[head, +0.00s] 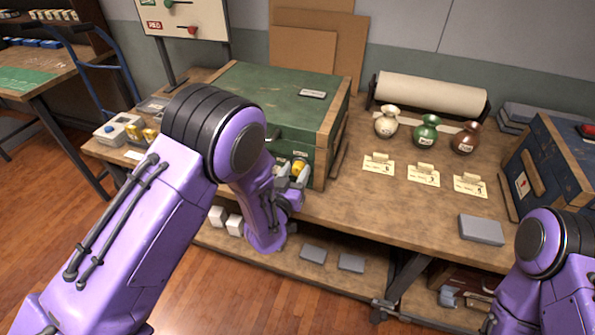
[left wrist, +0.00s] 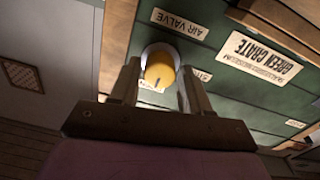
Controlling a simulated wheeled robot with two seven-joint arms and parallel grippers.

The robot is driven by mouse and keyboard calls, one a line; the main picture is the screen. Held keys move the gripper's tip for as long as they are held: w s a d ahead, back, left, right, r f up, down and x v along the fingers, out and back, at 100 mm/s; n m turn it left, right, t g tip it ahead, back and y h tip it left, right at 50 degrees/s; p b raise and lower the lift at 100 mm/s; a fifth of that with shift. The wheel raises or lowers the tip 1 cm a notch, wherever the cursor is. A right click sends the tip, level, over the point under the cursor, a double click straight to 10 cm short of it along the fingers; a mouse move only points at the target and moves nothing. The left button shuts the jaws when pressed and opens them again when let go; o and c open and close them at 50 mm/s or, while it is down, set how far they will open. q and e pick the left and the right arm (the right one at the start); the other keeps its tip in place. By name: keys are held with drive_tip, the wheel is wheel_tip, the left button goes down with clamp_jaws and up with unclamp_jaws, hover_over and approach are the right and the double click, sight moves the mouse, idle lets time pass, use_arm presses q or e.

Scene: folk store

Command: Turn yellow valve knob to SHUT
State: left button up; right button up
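The yellow valve knob (left wrist: 159,72) sits on a pale round base on the side of the green crate (head: 270,95). A dark mark shows on its lower part in the left wrist view. An "AIR VALVE" plate (left wrist: 180,23) is beside it, and a small plate (left wrist: 201,75) is partly hidden by a finger. In the head view the knob (head: 298,167) shows just beyond my left gripper (head: 291,178). My left gripper (left wrist: 158,88) is open, with one finger on each side of the knob; I cannot tell whether either touches. My right gripper is out of view.
The crate stands on a wooden bench (head: 345,207). Several vases, including a green one (head: 425,130), price cards and a paper roll (head: 430,93) are to its right. A blue crate (head: 560,165) stands at the far right.

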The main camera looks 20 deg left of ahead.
use_arm(q)
drive_tip(key=c, duration=0.6)
drive_tip(key=shift+n, duration=0.3)
drive_tip(key=n+b, duration=0.1)
drive_tip(key=n, duration=0.2)
drive_tip(key=shift+f+n, duration=0.1)
drive_tip(key=shift+n, duration=0.2)
drive_tip(key=n+b, duration=0.2)
drive_tip(key=n, duration=0.2)
drive_tip(key=shift+f+n, duration=0.1)
drive_tip(key=shift+n, duration=0.3)
drive_tip(key=n+b, duration=0.2)
drive_tip(key=n, duration=0.4)
drive_tip(key=shift+n+b, duration=0.8)
drive_tip(key=shift+n, duration=0.7)
drive_tip(key=shift+w+r, duration=0.1)
drive_tip(key=shift+r, duration=0.15)
